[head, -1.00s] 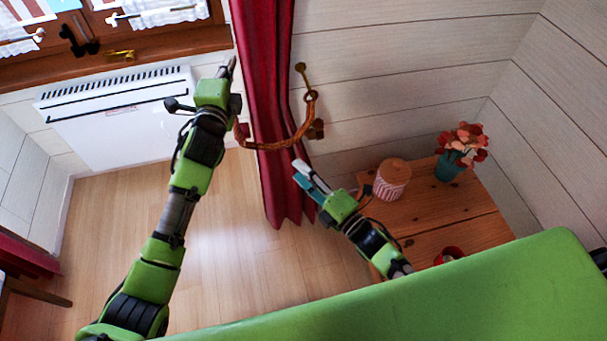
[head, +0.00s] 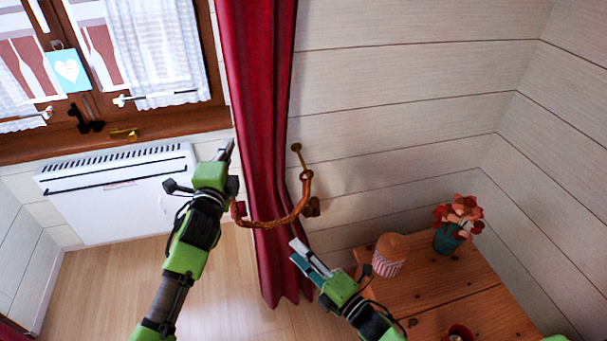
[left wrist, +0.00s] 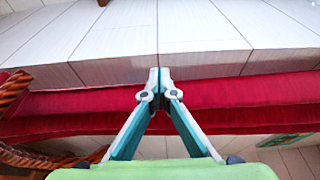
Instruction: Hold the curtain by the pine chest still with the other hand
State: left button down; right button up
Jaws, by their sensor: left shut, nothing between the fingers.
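The red curtain (head: 262,110) hangs by the white plank wall, beside the pine chest (head: 440,287). An orange-brown rope tieback (head: 275,221) loops across its front from a brass wall hook (head: 297,150). My left gripper (head: 230,147) is at the curtain's left edge, above the rope. In the left wrist view the left gripper's fingertips (left wrist: 160,76) meet with nothing between them, in front of the curtain (left wrist: 230,98) and wall; contact is unclear. The rope shows at left (left wrist: 12,95). My right gripper (head: 294,251) is at the curtain's lower right edge; its finger gap is unclear.
A striped pot with a brown top (head: 390,256), a flower pot (head: 450,238) and a red item (head: 459,334) stand on the chest. A white heater (head: 115,195) is under the window at left. Wooden floor (head: 235,285) shows around the curtain's hem.

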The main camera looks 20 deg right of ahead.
pick_arm(q)
jog(key=shift+s+d+r, duration=0.15)
jog(key=shift+d+r, duration=0.1)
jog(key=shift+d, duration=0.2)
jog(key=shift+a+f+p, duration=0.2)
jog(key=shift+a+p, duration=1)
jog(key=shift+a, duration=1.3)
jog(key=p+v, duration=0.3)
jog(key=v, duration=0.6)
jog(key=shift+p, duration=0.35)
jog(key=shift+a, duration=0.1)
